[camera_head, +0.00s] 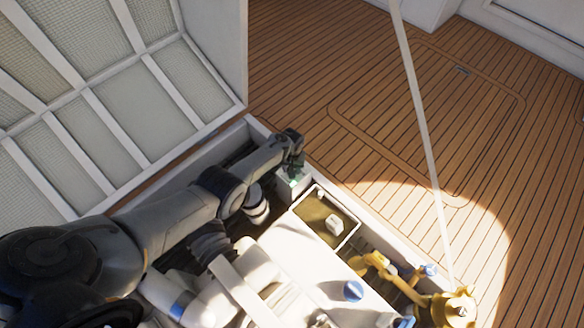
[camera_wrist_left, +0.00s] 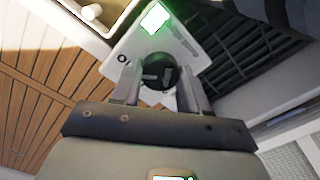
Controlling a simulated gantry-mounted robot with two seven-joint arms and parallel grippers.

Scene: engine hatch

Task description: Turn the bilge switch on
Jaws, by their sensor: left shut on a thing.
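The bilge switch is a dark round knob (camera_wrist_left: 158,66) on a white panel (camera_wrist_left: 120,40) in the left wrist view. A green light (camera_wrist_left: 154,18) glows on the panel, and a small round "O" mark (camera_wrist_left: 122,58) sits left of the knob. My left gripper (camera_wrist_left: 158,84) is shut on the knob, with one finger on each side. In the head view my left gripper (camera_head: 293,145) is over the panel (camera_head: 291,182) at the hatch edge; there the knob is hidden. My right gripper is not in view.
An open-topped tray-like box (camera_head: 319,203) with a white item inside stands beside the panel. Yellow piping (camera_head: 380,268) and white engine parts (camera_head: 300,255) fill the hatch. The raised hatch lid (camera_head: 130,110) stands on the left; a thin pole (camera_head: 422,130) crosses the view over open deck.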

